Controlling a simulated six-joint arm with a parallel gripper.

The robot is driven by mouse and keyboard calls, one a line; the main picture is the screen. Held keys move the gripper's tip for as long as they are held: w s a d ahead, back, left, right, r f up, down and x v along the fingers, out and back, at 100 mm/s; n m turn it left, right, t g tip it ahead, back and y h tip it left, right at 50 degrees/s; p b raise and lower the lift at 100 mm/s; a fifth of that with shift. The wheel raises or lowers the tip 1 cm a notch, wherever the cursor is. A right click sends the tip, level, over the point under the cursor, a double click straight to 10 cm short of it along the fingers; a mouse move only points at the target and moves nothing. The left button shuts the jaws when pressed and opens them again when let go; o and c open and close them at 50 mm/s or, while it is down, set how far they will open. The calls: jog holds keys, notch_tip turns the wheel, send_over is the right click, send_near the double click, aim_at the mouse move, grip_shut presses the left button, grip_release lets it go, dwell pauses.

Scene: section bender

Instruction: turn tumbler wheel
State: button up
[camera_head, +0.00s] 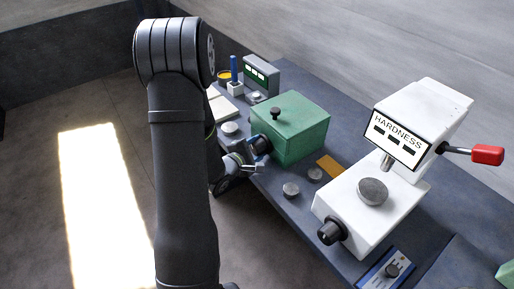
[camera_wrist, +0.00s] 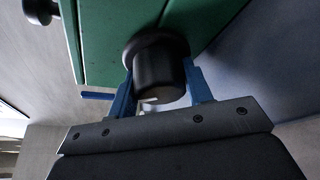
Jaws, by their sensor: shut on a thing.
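The green box (camera_head: 300,125) stands on the bench, left of the white tester. A dark round knob, taken as the tumbler wheel (camera_wrist: 158,72), sticks out of its front face. In the wrist view my gripper (camera_wrist: 160,84) has its blue fingers on both sides of this knob and is shut on it. In the head view my gripper (camera_head: 254,154) is at the box's front left, where its fingers and the arm hide part of the knob. A black knob (camera_head: 275,113) tops the box; a dark knob also shows at the wrist view's upper left (camera_wrist: 40,10).
A white tester marked HARDNESS (camera_head: 345,200) with a red-ended lever (camera_head: 487,154) stands at right. A grey display unit (camera_head: 261,76) is behind. The bench edge is close below my gripper.

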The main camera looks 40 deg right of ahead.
jog(key=shift+m, duration=0.4)
dwell(0.3)
jog(key=o, duration=0.7)
jog(key=v, duration=1.7)
jog(key=shift+s+a+f, duration=0.2)
jog(key=shift+s+f, duration=0.15)
jog(key=shift+o, duration=0.5)
